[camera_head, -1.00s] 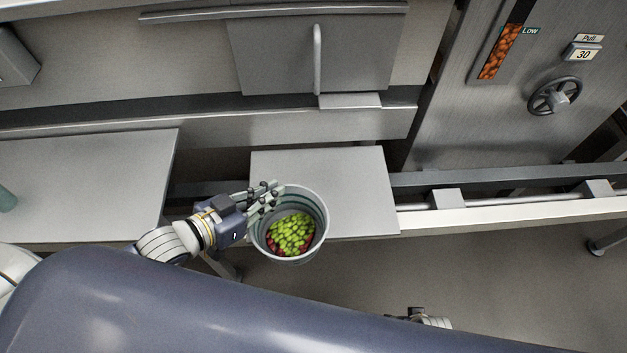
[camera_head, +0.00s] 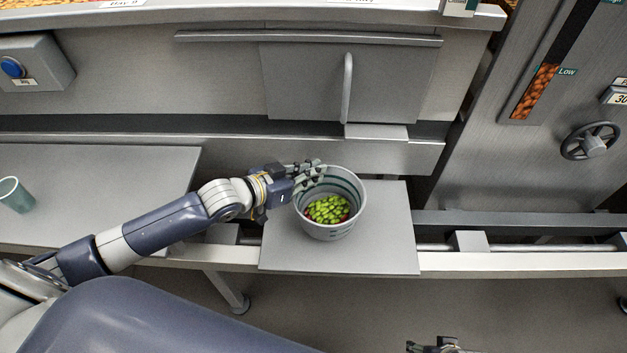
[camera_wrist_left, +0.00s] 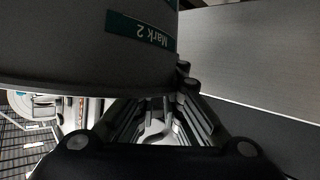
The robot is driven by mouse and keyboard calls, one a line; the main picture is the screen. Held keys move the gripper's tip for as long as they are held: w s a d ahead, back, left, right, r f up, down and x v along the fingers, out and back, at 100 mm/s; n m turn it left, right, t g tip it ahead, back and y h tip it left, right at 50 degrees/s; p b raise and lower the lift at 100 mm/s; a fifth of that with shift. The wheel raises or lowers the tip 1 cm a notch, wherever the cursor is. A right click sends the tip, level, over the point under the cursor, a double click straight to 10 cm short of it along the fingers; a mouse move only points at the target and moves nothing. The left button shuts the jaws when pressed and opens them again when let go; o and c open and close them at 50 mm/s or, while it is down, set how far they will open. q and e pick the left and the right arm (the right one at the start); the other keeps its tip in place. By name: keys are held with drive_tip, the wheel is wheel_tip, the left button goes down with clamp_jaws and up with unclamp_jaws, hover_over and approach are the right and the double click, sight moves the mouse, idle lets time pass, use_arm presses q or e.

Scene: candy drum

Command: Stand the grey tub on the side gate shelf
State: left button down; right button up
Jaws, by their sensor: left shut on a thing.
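The grey tub (camera_head: 333,226) holds green candies with some red ones at the edge. It is upright, over the middle of the flat grey side gate shelf (camera_head: 385,255) below the gate with the upright handle. I cannot tell whether its base touches the shelf. My left gripper (camera_head: 311,177) comes in from the left and is shut on the tub's upper left side. The left wrist view shows the tub wall (camera_wrist_left: 80,50) close up, with a "Mark 2" label. My right gripper (camera_head: 436,346) shows only partly at the bottom edge, away from the tub.
The side gate (camera_head: 350,85) with its handle (camera_head: 347,88) is behind the shelf. A left table (camera_head: 100,185) carries a green cup (camera_head: 16,194). A handwheel (camera_head: 592,142) is on the right panel. A rail (camera_head: 540,258) runs right of the shelf.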

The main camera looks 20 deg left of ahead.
use_arm(q)
drive_tip(key=shift+w+f+b, duration=0.3)
drive_tip(key=shift+f+b, duration=0.05)
drive_tip(key=shift+f, duration=0.55)
drive_tip(key=shift+w+f+b, duration=0.25)
drive_tip(key=shift+f+b, duration=0.05)
drive_tip(key=shift+f, duration=0.55)
use_arm(e)
drive_tip(key=shift+d+r, duration=0.1)
drive_tip(key=shift+r, duration=2.4)
use_arm(q)
drive_tip(key=c, duration=1.7)
unclamp_jaws()
drive_tip(key=shift+f, duration=0.1)
drive_tip(key=shift+o, duration=0.2)
use_arm(e)
drive_tip(key=shift+r, duration=0.1)
use_arm(q)
drive_tip(key=shift+s+a, duration=0.1)
drive_tip(key=shift+s, duration=0.1)
drive_tip(key=p+v, duration=0.3)
drive_tip(key=v, duration=0.8)
drive_tip(key=shift+s+r, duration=0.2)
drive_tip(key=shift+r, duration=0.1)
use_arm(e)
wheel_tip(320, 180, down, 11)
drive_tip(key=s, duration=0.1)
drive_tip(key=shift+s+r, duration=0.15)
drive_tip(key=shift+r, duration=0.05)
